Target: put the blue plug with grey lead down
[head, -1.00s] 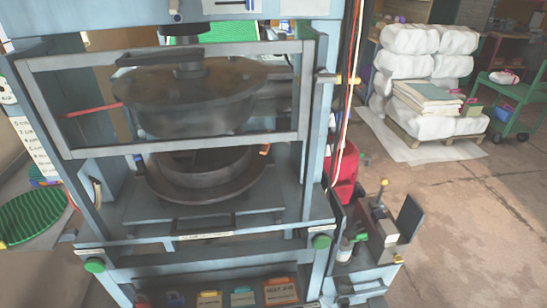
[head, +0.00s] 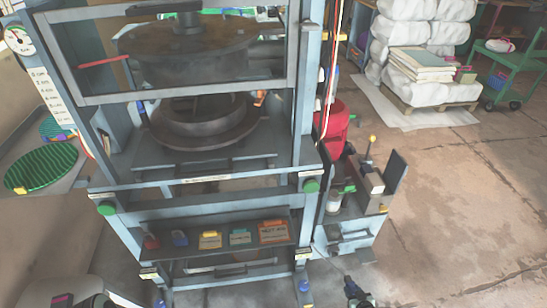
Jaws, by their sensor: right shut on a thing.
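My right gripper (head: 357,293) is a small dark shape at the bottom edge, right of centre, low in front of the press. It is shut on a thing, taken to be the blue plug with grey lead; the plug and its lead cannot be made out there. My left gripper is not in view. The press (head: 210,180) stands to the left and behind my right gripper, and the two are apart in the picture.
A shelf (head: 215,256) low on the press holds several small coloured items. A bench unit (head: 345,238) with a vise-like tool adjoins the press on the right. Wrapped white bales (head: 425,35) and a green cart (head: 510,65) stand farther back. The floor (head: 470,200) at right is clear.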

